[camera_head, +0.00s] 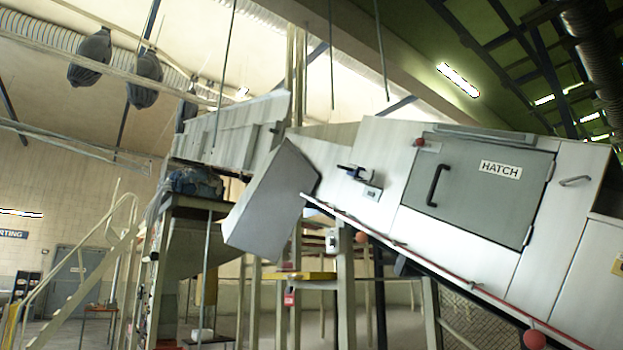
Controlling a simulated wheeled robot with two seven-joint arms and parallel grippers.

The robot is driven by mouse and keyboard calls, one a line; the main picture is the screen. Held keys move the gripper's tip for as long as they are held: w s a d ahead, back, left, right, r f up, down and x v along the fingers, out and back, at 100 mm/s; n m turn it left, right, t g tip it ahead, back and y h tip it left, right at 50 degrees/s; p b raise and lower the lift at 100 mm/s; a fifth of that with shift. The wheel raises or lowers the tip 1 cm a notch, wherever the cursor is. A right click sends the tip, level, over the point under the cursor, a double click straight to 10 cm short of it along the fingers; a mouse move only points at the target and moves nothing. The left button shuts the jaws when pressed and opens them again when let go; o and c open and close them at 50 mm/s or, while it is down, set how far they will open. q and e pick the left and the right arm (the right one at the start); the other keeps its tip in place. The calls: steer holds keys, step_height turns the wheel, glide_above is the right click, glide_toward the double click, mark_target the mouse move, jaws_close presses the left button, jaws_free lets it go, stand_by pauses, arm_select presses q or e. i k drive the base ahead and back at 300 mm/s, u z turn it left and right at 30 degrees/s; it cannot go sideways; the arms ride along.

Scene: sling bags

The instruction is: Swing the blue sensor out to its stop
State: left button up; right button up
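A small dark blue part (350,168), which looks like the blue sensor, sits on the pale side panel of the tilted machine, left of the hatch. It is joined to a small bracket beside it, and a light plate (373,192) with a dark spot is just below right. The part is too small to tell how far it is swung or where its stop is. Neither of my grippers is in view.
The machine's grey hatch door (478,185) is shut, with a black handle (437,185). A red rail (440,275) with red knobs runs along the lower edge. A grey chute (272,200) hangs at the left. Stairs (85,275) with railings stand far left.

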mark_target(360, 173)
steer(key=z, duration=0.15)
steer(key=i, duration=1.25)
steer(key=z, duration=0.7)
steer(key=i, duration=0.25)
steer(key=z, duration=0.2)
